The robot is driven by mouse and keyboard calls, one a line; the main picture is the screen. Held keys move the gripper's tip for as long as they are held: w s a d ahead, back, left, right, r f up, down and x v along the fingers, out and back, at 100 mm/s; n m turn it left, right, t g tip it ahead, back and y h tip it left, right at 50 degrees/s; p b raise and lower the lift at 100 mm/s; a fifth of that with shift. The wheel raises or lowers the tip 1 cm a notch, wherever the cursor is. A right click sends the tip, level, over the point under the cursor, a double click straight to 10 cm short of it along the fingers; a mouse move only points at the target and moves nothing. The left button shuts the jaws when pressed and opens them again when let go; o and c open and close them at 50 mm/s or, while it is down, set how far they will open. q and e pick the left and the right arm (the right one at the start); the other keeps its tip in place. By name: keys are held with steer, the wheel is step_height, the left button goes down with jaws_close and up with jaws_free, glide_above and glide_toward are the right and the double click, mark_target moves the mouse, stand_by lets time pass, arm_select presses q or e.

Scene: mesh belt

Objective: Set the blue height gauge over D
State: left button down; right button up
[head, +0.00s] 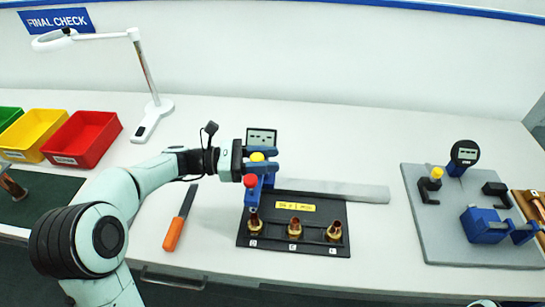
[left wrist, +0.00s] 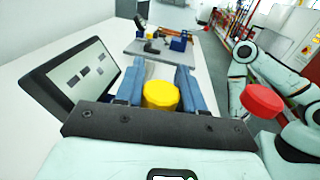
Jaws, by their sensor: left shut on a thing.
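The blue height gauge (head: 253,194) has a red knob (head: 250,181) and a yellow knob (head: 257,157). My left gripper (head: 262,160) is shut on the gauge at its yellow knob, which shows between the two blue fingers in the left wrist view (left wrist: 160,96). The red knob shows there at the right (left wrist: 264,101). The gauge's lower end is just above the left brass fitting (head: 254,226), at the letter D on the black fixture (head: 272,243). I cannot tell whether they touch. My right gripper is not in view.
A small display (head: 261,136) stands behind my gripper. A grey bar (head: 340,191) lies behind the fixture, and an orange-handled file (head: 173,234) lies to its left. A grey plate (head: 470,245) with a dial gauge (head: 464,155) is at the right. Bins (head: 84,139) are at the left.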

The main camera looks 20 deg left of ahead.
arm_select(q)
steer(key=c, duration=1.1)
jaws_free()
steer(key=shift+a, duration=0.25)
steer(key=shift+o, duration=0.2)
steer(key=shift+s+a, duration=0.1)
steer(key=v, duration=1.3)
steer(key=shift+s+a, duration=0.15)
steer(key=shift+a, duration=0.05)
